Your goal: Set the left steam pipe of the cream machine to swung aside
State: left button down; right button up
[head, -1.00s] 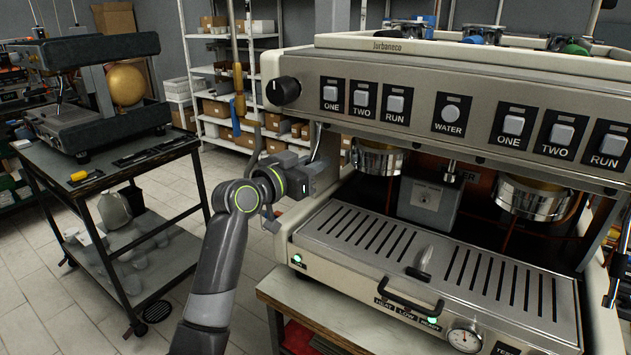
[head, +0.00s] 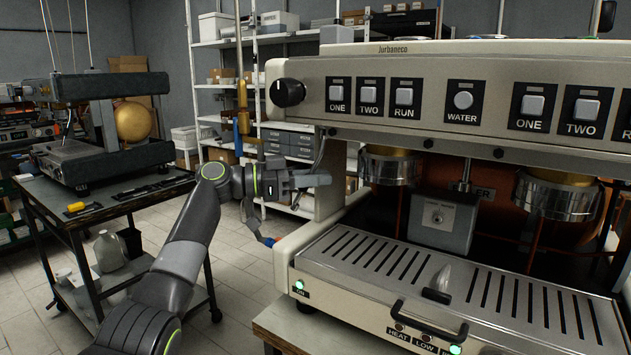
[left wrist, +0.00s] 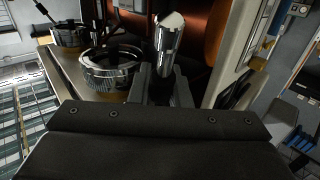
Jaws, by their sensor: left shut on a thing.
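The cream machine (head: 450,70) fills the right of the head view. Its left steam pipe (head: 320,153) is a thin bent tube hanging from the left front corner, below the black knob (head: 288,92). My left gripper (head: 318,180) is at the pipe's lower part, beside the machine's left front post, and is shut on it. In the left wrist view a shiny chrome piece (left wrist: 168,38), apparently part of the pipe, stands at the fingers (left wrist: 163,88). The fingers hide part of it. My right gripper is not in view.
The slotted drip tray (head: 400,262) with its black handle (head: 425,318) is at the machine's front. A black cart (head: 105,205) stands at the left. A hanging pole (head: 240,100) is near my left arm. Floor shows between cart and machine.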

pick_arm(q)
jog(key=shift+w+f+m+g+p, duration=0.1)
jog(key=shift+m+g+p, duration=0.3)
jog(key=shift+g, duration=0.5)
jog(key=shift+f+m+g, duration=0.15)
jog(key=shift+m+g, duration=0.35)
jog(key=c, duration=1.3)
grip_release()
jog(key=shift+w+d, duration=0.1)
jog(key=shift+d, duration=0.1)
jog(key=shift+c, duration=0.2)
jog(key=shift+a, duration=0.15)
jog(key=shift+n+t+b, duration=0.3)
jog(key=shift+n+t, duration=0.2)
jog(key=shift+t, duration=0.1)
jog(key=shift+n+t, duration=0.3)
jog(key=shift+t, duration=0.4)
